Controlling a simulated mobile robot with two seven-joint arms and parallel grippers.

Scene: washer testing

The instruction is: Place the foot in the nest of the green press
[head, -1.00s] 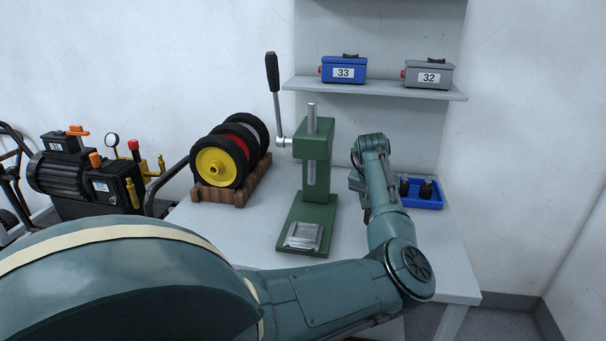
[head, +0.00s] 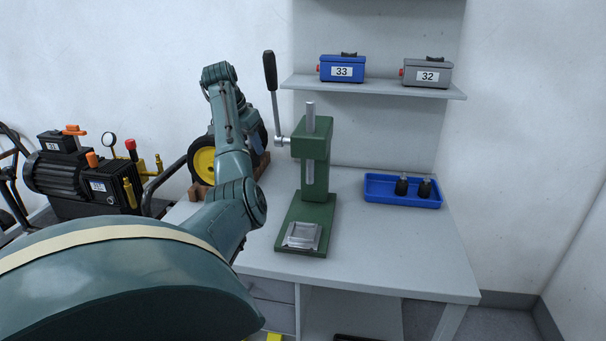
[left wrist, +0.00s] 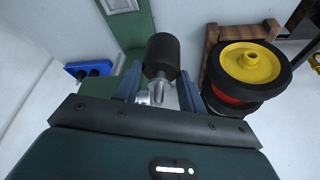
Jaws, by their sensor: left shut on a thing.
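The foot (left wrist: 163,56) is a black rubber cylinder with a metal stem. The green press (head: 315,165) stands on the table to the right of my arm. Its nest, a silver square block (head: 302,236), sits at the front of the green base, with nothing seen on it. My right gripper is not in view.
A blue tray (head: 380,200) with two black feet (head: 413,186) stands right of the press. The press lever (head: 271,85) rises at its left. Wheels on a wooden rack (left wrist: 212,45) are close to my left gripper. The table's front right is clear.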

